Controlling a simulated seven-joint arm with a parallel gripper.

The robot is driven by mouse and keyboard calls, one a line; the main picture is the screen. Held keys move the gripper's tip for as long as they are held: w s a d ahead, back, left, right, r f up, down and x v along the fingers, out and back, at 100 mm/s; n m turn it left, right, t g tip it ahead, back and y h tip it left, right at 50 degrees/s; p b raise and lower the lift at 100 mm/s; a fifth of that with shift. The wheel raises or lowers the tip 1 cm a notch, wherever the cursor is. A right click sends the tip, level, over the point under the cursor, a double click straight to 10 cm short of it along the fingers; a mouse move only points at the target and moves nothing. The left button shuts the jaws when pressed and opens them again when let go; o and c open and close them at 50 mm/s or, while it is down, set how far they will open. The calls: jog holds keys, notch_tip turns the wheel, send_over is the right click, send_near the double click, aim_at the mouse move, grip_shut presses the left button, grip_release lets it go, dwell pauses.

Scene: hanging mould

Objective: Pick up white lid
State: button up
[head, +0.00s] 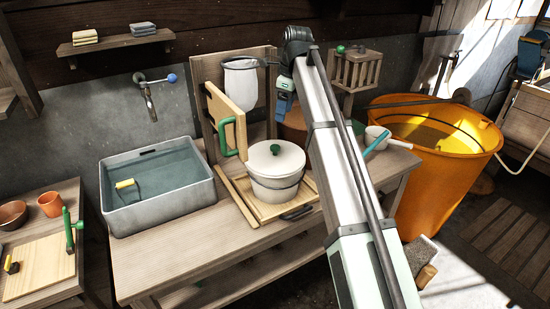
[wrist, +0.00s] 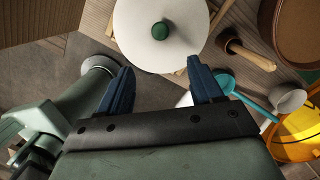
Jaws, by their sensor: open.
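The white lid (head: 268,158) is a round disc with a green knob (head: 275,149), lying on a white pot (head: 275,185) that stands on a wooden tray on the bench. In the wrist view the lid (wrist: 185,45) is at the top, with its green knob (wrist: 160,31) beyond my fingers. My gripper (wrist: 163,88) has blue fingers spread wide with nothing between them. In the head view my arm crosses the middle of the picture, and a blue finger (head: 284,103) shows behind the pot, above the bench. The rest of the gripper is partly hidden there.
A grey basin (head: 157,190) of water stands left of the pot. An upright wooden board (head: 226,125) with a green handle stands close beside the lid. A white hanging bag (head: 241,84) is behind it. An orange tub (head: 425,160) stands at the right.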

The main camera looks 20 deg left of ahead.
send_over(275, 146)
jog(key=d, duration=0.2)
jog(key=f, duration=0.8)
jog(key=shift+s, duration=0.2)
jog(key=shift+w+a+f, duration=0.1)
jog(key=shift+a+f, duration=0.2)
jog(key=shift+f, duration=0.55)
jog(key=shift+s+a+f, duration=0.1)
jog(key=shift+a+f, duration=0.15)
jog(key=shift+f, duration=0.65)
jog(key=shift+w+a+f, duration=0.1)
jog(key=shift+a+f, duration=0.2)
jog(key=shift+f, duration=0.55)
grip_shut()
